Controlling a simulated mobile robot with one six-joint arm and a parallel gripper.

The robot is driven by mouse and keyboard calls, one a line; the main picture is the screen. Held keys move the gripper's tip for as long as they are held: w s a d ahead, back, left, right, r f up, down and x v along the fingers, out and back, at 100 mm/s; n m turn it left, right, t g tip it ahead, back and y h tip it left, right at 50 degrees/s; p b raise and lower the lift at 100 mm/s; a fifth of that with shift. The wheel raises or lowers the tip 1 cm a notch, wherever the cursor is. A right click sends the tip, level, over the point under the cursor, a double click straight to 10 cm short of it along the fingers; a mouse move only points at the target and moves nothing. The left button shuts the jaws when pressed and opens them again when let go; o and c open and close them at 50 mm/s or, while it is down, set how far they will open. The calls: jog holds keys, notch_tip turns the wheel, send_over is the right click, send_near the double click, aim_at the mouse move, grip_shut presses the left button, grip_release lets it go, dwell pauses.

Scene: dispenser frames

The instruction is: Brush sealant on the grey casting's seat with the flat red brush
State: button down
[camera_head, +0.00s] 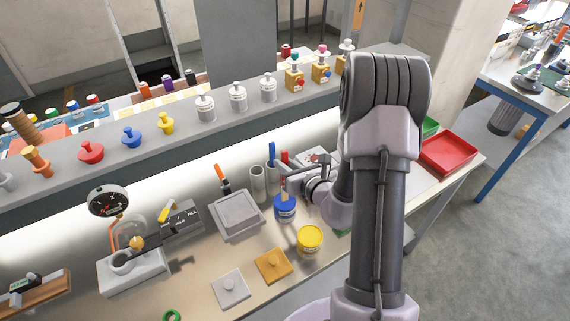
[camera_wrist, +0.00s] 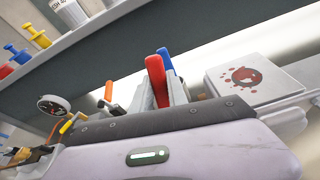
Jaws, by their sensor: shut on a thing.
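My gripper (camera_head: 292,183) is shut on the flat red brush, whose red handle (camera_wrist: 156,78) stands up between the grey fingers in the wrist view. The handle (camera_head: 284,158) also shows in the head view, roughly upright. The brush's lower end is hidden; it is above or in the blue tin (camera_head: 285,209), and I cannot tell which. A grey square casting (camera_head: 229,289) with a round raised middle lies near the bench's front edge. A similar orange casting (camera_head: 272,266) lies to its right.
A yellow tin (camera_head: 310,240) stands right of the orange casting. A blue-handled tool (camera_head: 271,152) stands among grey tubes (camera_head: 257,182) behind my gripper. A grey square box (camera_head: 237,216) and a gauge (camera_head: 108,201) are to the left. A red-stained white block (camera_wrist: 245,78) is close by.

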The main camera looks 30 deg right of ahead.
jog(key=shift+f+b, duration=0.55)
jog(key=shift+f, duration=0.05)
dwell(1.1)
notch_tip(320, 180, up, 7)
jog(key=p, duration=0.6)
jog(key=shift+r, duration=0.15)
